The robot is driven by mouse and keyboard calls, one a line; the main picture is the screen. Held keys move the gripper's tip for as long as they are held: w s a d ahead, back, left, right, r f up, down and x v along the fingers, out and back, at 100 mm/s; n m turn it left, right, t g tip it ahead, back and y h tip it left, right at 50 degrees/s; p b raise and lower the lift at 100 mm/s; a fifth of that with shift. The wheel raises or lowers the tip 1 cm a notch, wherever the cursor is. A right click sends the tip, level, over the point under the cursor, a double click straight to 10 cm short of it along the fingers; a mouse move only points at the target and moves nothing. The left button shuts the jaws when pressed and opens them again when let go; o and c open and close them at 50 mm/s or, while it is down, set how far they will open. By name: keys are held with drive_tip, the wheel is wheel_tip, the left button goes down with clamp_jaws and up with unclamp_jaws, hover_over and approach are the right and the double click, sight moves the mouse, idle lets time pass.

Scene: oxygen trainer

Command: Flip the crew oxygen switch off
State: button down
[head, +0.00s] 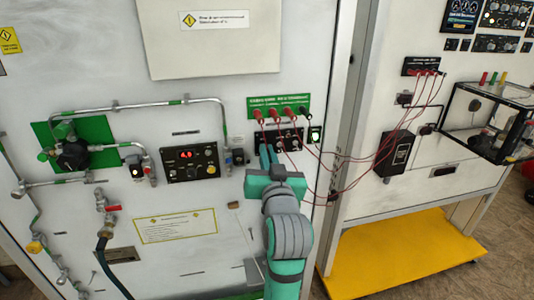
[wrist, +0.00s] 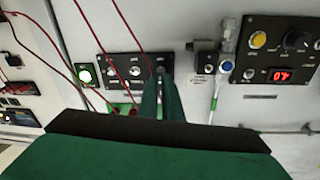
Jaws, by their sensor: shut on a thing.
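A small black switch panel (head: 297,148) with several toggles is on the white wall board, under a green strip with red-wired plugs. It also shows, turned around, in the wrist view (wrist: 122,72). My gripper (head: 266,152) is at the left end of this panel in the head view. In the wrist view my gripper (wrist: 161,82) is at the panel's right end, its two green fingers close together on a toggle there. The fingers hide most of that toggle, so its position cannot be told. The labels are too small to read.
Red wires (head: 345,157) run from the green strip (head: 280,100) to the right board and hang close to my gripper. A lit green button (head: 315,134) is right of the panel. A control box with a red display (head: 187,155) and pipes are to the left.

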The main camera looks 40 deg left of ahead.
drive_tip(key=shift+w+f+m+t+y, duration=0.15)
drive_tip(key=shift+f+t+y, duration=0.45)
drive_tip(key=shift+t+y, duration=0.4)
drive_tip(key=shift+f+m+t+y, duration=0.15)
drive_tip(key=shift+f+t+y, duration=0.55)
drive_tip(key=shift+t, duration=0.4)
drive_tip(key=shift+w+a+f+m+t+y, duration=0.1)
drive_tip(key=shift+f+m+t+y, duration=0.05)
drive_tip(key=shift+t+y, duration=0.3)
drive_tip(key=shift+a+f+m+t+y, duration=0.15)
drive_tip(key=shift+t+y, duration=0.2)
drive_tip(key=shift+t, duration=0.2)
drive_tip(key=c, duration=1.9)
unclamp_jaws()
drive_tip(key=shift+c, duration=0.2)
drive_tip(key=v, duration=1)
drive_tip(key=shift+s+f, duration=0.25)
